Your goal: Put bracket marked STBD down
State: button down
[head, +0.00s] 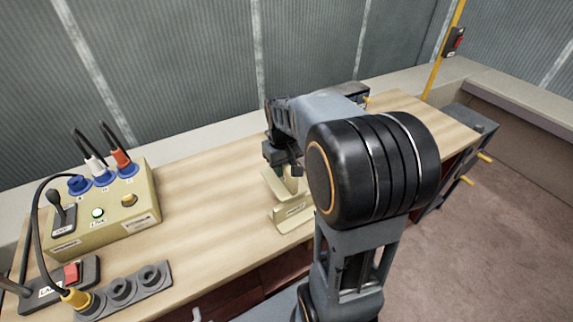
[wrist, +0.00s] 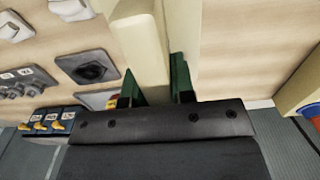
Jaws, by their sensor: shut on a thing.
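A cream angled bracket (head: 291,213) with a small label is over the front part of the wooden bench top (head: 222,180) in the head view. The label is too small to read. My gripper (head: 284,160) is shut on its upper part. In the wrist view the cream bracket (wrist: 152,55) stands between the green fingertips of my gripper (wrist: 157,85). I cannot tell whether its lower edge touches the bench. My arm hides the bench just right of the bracket.
A cream control box (head: 105,215) with plugs, cables and a lever stands on the bench at left. A grey socket strip (head: 122,290) and a box with a red switch (head: 70,275) lie in front of it. Bare bench lies between box and bracket.

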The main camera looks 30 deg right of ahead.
jog(key=w+d+f, duration=0.1)
jog(key=w+d+f+p, duration=0.1)
jog(key=w, duration=0.1)
jog(key=w+d+f, duration=0.1)
jog(key=w+d, duration=0.1)
jog(key=shift+f, duration=0.15)
jog(key=w+d+f, duration=0.1)
jog(key=f, duration=0.1)
jog(key=w+d+f, duration=0.1)
jog(key=w+d+f+p, duration=0.1)
jog(key=f, duration=0.1)
jog(key=shift+w+f, duration=0.15)
jog(key=shift+f, duration=1.5)
jog(key=shift+f, duration=0.2)
jog(key=c, duration=1)
grip_release()
jog(key=shift+o, duration=0.2)
jog(key=shift+r, duration=0.15)
